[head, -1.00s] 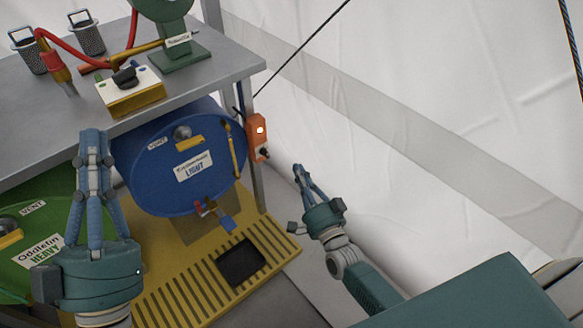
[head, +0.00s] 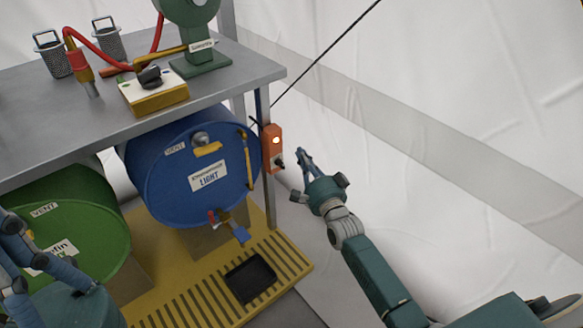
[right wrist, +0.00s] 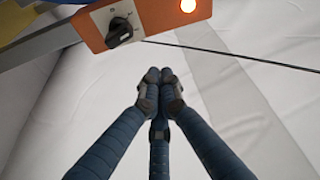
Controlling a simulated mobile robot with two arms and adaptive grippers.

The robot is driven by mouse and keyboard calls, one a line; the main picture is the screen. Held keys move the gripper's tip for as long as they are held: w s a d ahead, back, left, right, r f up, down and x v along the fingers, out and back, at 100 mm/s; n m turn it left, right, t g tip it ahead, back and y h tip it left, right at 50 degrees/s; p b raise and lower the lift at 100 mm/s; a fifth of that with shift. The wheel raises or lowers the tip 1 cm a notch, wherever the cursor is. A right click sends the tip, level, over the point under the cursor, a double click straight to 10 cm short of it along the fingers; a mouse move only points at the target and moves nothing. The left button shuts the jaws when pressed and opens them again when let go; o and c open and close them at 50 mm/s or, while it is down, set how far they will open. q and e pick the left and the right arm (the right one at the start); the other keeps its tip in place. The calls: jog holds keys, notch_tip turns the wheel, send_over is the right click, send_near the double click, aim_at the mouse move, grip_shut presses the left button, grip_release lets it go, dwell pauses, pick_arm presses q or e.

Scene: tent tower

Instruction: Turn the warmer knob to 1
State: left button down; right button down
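The warmer is an orange box (head: 272,150) on the bench's right leg, with a lit light (head: 276,140). Its black knob (head: 281,163) is low on the box. In the right wrist view, the knob (right wrist: 119,32) sits on a pale plate with small marks too small to read for sure. My right gripper (head: 302,152) is just right of the box, apart from the knob. In the right wrist view, its fingertips (right wrist: 154,76) are together and empty, below and right of the knob. My left gripper (head: 12,240) is partly cut off at the lower left.
A blue drum (head: 165,185) and a green drum (head: 100,215) lie under the grey bench (head: 240,70) on a yellow slatted stand (head: 200,305). A black cable (head: 325,52) runs up from near the box. Free room lies right of the box, before the white tent wall (head: 430,60).

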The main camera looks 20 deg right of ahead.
aim_at(280, 164)
jog(key=a, duration=0.2)
jog(key=a+f, duration=0.1)
jog(key=shift+s+a+b, duration=0.25)
jog(key=shift+a+b, duration=0.1)
jog(key=shift+b, duration=0.05)
jog(key=n, duration=0.1)
jog(key=a+n+t, duration=0.1)
jog(key=n, duration=0.1)
jog(key=shift+s+y, duration=0.2)
jog(key=shift+y, duration=0.1)
jog(key=shift+a+n, duration=0.1)
jog(key=shift+n, duration=0.2)
jog(key=shift+f, duration=0.1)
